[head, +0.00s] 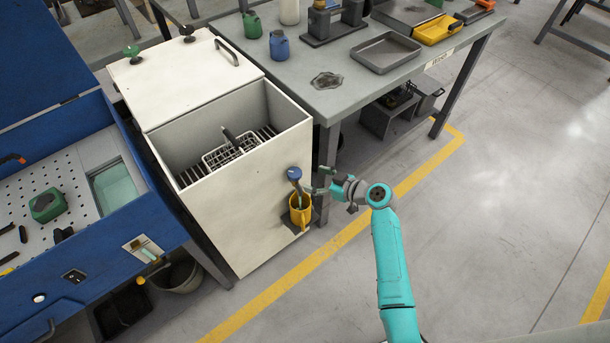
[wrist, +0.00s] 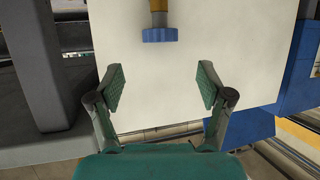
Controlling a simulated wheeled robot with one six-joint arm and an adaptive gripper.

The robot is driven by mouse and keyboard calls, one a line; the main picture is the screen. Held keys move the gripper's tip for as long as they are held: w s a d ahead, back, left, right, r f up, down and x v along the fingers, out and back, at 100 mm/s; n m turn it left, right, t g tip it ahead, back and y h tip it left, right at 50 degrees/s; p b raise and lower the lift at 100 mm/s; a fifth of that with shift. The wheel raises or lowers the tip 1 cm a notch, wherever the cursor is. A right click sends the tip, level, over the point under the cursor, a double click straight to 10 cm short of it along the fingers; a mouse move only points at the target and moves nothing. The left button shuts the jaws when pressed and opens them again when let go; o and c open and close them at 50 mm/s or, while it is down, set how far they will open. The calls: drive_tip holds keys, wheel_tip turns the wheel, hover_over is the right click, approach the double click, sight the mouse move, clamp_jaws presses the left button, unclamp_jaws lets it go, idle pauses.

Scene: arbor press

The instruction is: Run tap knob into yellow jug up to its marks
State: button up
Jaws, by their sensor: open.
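The tap knob (head: 294,173) is blue and sits on the front of the white cabinet, above the jug. In the wrist view the knob (wrist: 160,35) shows at the top centre with a brass-coloured stem. The yellow jug (head: 300,217) stands upright on a small dark shelf under the tap. The jug's marks and any liquid level are too small to tell. My gripper (head: 322,181) is open and empty, just right of the knob in the head view. In the wrist view my gripper (wrist: 161,86) has its fingers spread, apart from the knob, which lies beyond the tips.
The white cabinet (head: 238,215) has an open basin with a wire basket (head: 226,152). A grey table (head: 330,98) with a tray (head: 385,53) stands behind it. A blue workstation (head: 135,230) is at left. The floor right of my arm is clear.

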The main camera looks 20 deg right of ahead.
drive_tip(key=shift+v, duration=1.8)
idle(1.4)
